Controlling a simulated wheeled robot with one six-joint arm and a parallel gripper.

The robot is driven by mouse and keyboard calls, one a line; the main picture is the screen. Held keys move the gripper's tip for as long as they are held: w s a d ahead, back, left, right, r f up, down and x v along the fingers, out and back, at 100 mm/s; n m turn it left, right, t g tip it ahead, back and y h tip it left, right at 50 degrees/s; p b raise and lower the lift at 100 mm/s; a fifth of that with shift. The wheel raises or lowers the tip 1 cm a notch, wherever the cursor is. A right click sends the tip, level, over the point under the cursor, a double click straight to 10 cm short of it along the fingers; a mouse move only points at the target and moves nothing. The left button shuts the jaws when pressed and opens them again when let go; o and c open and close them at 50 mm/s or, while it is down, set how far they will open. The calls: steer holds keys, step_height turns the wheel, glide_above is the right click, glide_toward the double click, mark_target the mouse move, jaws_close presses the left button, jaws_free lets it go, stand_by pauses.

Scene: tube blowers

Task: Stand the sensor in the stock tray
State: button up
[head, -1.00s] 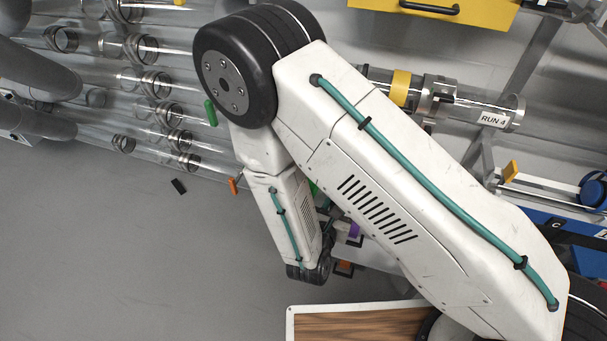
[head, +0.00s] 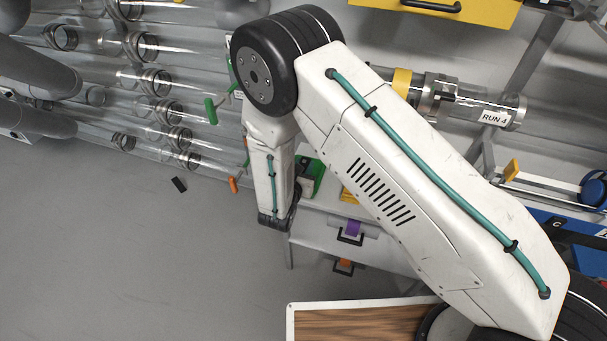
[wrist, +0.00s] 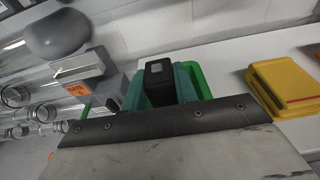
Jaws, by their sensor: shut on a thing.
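In the wrist view, my gripper (wrist: 160,92) is shut on a dark block, apparently the sensor (wrist: 159,72), which stands roughly upright between the teal fingers. A green tray (wrist: 204,82), perhaps the stock tray, shows right behind the fingers and the sensor. I cannot tell whether the sensor is above the tray or touching it; its lower end is hidden. In the head view, the green tray (head: 317,178) is partly covered by my arm, and my gripper is hidden.
A yellow box (wrist: 285,88) lies right of the green tray on a white bench top (wrist: 232,57). The bench has drawers with black handles (head: 350,238). Clear tubes (head: 150,80) run along the left. A wood-topped surface (head: 355,325) is at the bottom.

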steer(key=shift+s+f, duration=0.1)
steer(key=shift+f, duration=1.6)
steer(key=o, duration=1.1)
steer(key=shift+f, duration=0.1)
steer(key=shift+c, duration=0.2)
steer(key=shift+s, duration=0.15)
steer(key=v, duration=1.1)
steer(key=shift+s, duration=0.35)
steer(key=shift+r, duration=0.3)
